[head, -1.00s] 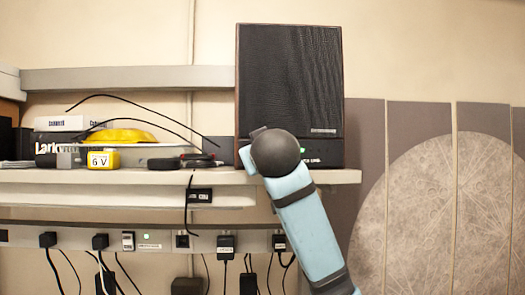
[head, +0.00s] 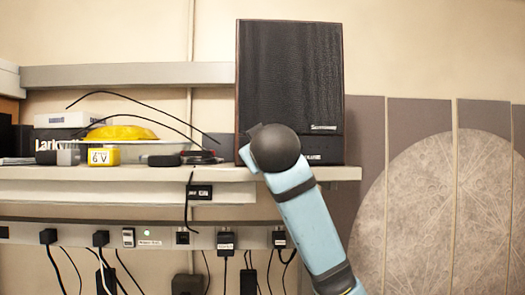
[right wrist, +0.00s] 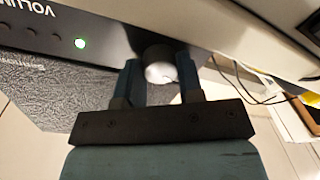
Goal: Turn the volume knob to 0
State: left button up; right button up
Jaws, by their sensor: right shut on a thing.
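The black speaker (head: 290,75) stands upright on the shelf in the head view. My right arm covers the lower left of its front, and the knob and my right gripper are hidden behind my wrist there. In the right wrist view, my right gripper (right wrist: 160,76) has its two fingers on either side of the pale round volume knob (right wrist: 158,55) and is shut on it. The speaker's dark front panel (right wrist: 105,35) has a lit green light and upside-down "VOLUM" lettering. The knob's pointer and setting cannot be made out. My left gripper is not in view.
The shelf (head: 215,174) holds a yellow 6 V block (head: 103,155), a tray with a yellow item (head: 122,133), and small dark items left of the speaker. Plugs and cables hang from a power strip below.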

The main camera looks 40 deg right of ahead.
jog(key=shift+n+g, duration=0.3)
jog(key=shift+n, duration=3.4)
jog(key=o, duration=0.9)
jog(key=shift+f, duration=0.1)
